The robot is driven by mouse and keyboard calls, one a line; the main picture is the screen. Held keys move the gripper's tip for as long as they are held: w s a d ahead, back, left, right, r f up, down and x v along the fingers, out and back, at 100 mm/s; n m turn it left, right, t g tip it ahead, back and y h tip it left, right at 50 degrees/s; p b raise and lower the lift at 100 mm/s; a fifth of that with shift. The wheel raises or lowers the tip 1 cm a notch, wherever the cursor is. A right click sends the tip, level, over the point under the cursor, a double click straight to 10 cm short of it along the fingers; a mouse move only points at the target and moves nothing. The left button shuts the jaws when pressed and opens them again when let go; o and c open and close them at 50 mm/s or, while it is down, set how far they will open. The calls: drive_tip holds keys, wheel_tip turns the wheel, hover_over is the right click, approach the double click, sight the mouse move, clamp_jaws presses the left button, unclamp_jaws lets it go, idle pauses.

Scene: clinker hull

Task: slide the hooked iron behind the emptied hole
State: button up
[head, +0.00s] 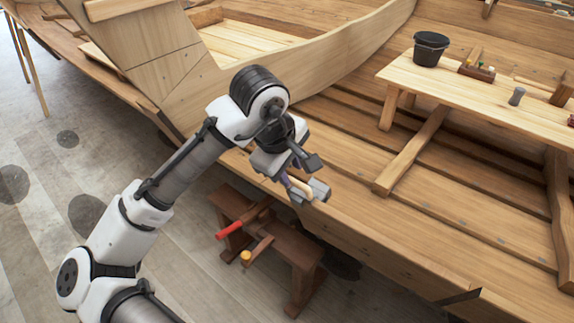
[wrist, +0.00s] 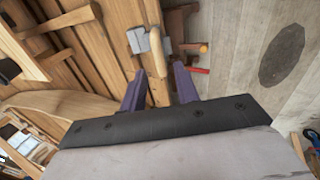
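The hooked iron (head: 319,190) has grey metal blocks and a pale wooden handle. It is at the top edge of the hull's upper plank (head: 385,240). In the wrist view the iron (wrist: 139,41) shows just beyond my fingertips, grey metal on both sides of its handle (wrist: 155,52). My gripper (head: 294,180) is above the plank edge. In the wrist view its purple fingers (wrist: 159,76) stand either side of the handle's near end. I cannot tell whether they press on it. The emptied hole cannot be made out.
A low brown bench (head: 285,250) stands outside the hull below my gripper, with a red-handled tool (head: 230,231) and an orange-ended tool (head: 246,257) on it. Inside the hull, a plank table (head: 470,95) carries a black bucket (head: 430,49) and small items.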

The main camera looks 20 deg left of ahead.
sight(295, 181)
drive_tip(key=shift+b+x, duration=1.6)
drive_tip(key=shift+x, duration=1.2)
clamp_jaws()
drive_tip(key=shift+r, duration=0.1)
